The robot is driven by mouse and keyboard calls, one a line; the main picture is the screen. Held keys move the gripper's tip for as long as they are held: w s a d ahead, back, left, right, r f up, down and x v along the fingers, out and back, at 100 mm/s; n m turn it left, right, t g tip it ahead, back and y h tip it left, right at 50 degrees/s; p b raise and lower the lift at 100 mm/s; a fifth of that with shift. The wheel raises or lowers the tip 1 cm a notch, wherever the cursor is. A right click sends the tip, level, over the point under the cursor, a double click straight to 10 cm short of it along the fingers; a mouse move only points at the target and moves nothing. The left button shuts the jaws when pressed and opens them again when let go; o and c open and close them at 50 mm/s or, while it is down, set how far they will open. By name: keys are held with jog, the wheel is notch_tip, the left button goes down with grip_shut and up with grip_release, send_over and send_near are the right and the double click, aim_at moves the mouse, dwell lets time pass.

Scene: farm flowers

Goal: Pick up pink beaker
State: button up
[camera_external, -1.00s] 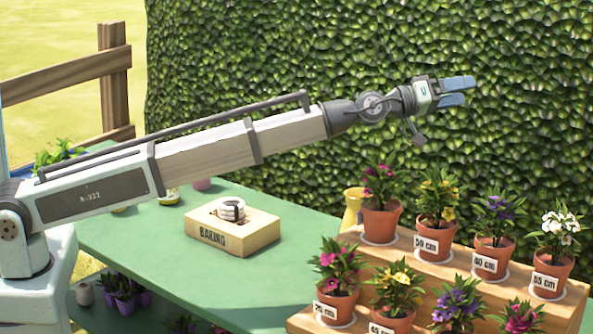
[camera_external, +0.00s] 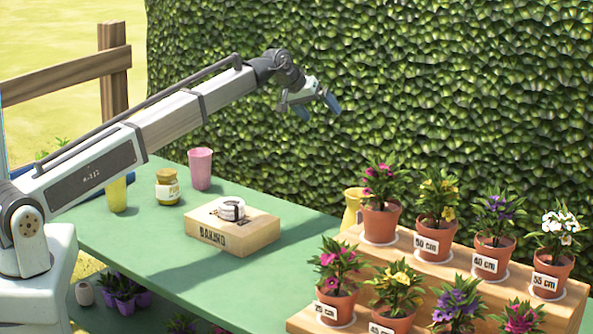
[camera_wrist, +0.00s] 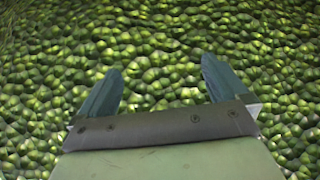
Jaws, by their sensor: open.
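The pink beaker (camera_external: 200,169) stands upright on the green table, toward its back left, behind the wooden box. My gripper (camera_external: 318,108) is open and empty, high in the air in front of the hedge, to the right of the beaker and well above it. In the wrist view, my gripper's two blue fingers (camera_wrist: 160,88) are spread apart with only hedge leaves behind them. The beaker does not show in the wrist view.
A jar (camera_external: 167,188) and a yellow cup (camera_external: 117,193) stand left of the beaker. A wooden box (camera_external: 235,235) with a white roll on it stands in front. Potted flowers fill a stepped wooden stand (camera_external: 440,262) at right, near a yellow jug (camera_external: 352,207).

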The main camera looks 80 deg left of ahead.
jog(key=s+a+f+n+g+h, duration=0.1)
jog(key=s+a+f+g, duration=0.1)
jog(key=s+a, duration=0.55)
jog(key=s+a+f+n+g, duration=0.2)
jog(key=s+a, duration=0.2)
jog(key=s, duration=0.7)
jog(key=n+g+h, duration=0.2)
jog(key=g, duration=0.1)
send_near(200, 159)
jog(key=a+r, duration=0.2)
jog(key=a, duration=0.2)
notch_tip(200, 159, down, 14)
jog(key=shift+w+r, duration=0.1)
jog(key=shift+r, duration=0.1)
jog(key=c, duration=0.9)
jog(key=shift+r, duration=0.1)
